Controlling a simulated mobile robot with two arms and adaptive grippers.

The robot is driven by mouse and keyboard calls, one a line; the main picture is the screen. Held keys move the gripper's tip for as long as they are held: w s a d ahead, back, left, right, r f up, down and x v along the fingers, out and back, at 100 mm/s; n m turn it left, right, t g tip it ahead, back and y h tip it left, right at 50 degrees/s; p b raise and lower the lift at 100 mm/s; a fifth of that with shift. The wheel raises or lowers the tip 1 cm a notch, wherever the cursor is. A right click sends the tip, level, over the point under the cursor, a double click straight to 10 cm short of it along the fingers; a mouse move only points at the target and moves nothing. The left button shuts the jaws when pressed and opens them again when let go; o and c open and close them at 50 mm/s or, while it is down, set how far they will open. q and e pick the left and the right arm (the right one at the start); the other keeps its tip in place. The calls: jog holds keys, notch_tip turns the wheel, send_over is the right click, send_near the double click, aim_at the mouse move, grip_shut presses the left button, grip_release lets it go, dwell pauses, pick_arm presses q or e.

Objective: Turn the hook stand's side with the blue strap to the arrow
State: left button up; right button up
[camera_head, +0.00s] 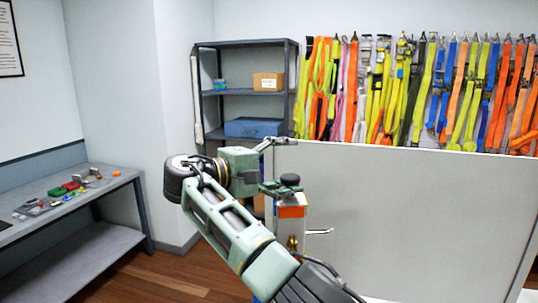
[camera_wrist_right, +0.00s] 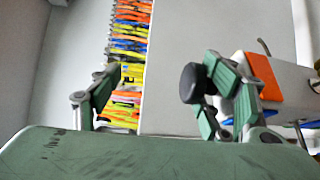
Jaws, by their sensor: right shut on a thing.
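The hook stand (camera_head: 291,228) is a pale post with a black knob (camera_head: 290,179) on top. An orange patch (camera_head: 292,211) shows on its near side, with a metal hook sticking out to the right. In the right wrist view, the stand (camera_wrist_right: 287,90) lies at the right with orange and some blue (camera_wrist_right: 268,113) on it. In the right wrist view the knob (camera_wrist_right: 192,83) is against the right-hand finger. No arrow shows. My left gripper is out of view.
A large grey panel (camera_head: 400,215) stands right behind the stand. Colourful straps (camera_head: 420,90) hang on the wall beyond it. A shelf unit (camera_head: 245,92) stands at the back, and a bench (camera_head: 118,186) with small parts is at the left. Wooden floor is free between them.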

jog(key=shift+t, duration=0.3)
jog(key=a+r+p, duration=0.1)
jog(key=s+a+r, duration=0.1)
jog(key=r, duration=0.1)
jog(key=shift+a+p, duration=0.3)
jog(key=shift+p, duration=0.1)
jog(key=shift+c, duration=0.3)
jog(key=shift+h, duration=0.3)
jog(key=v, duration=0.1)
jog(key=p+v, duration=0.1)
jog(key=v, duration=0.1)
jog(key=p+v, duration=0.1)
jog(key=shift+s+a+r, duration=0.15)
jog(key=shift+s+r, duration=0.1)
jog(key=shift+s, duration=0.2)
jog(key=c, duration=0.5)
pick_arm(q)
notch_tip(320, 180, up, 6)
jog(key=p, duration=0.2)
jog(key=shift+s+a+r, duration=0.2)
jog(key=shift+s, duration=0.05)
pick_arm(e)
jog(key=shift+o, duration=0.2)
jog(key=shift+w+f, duration=0.1)
jog(key=shift+f, duration=0.6)
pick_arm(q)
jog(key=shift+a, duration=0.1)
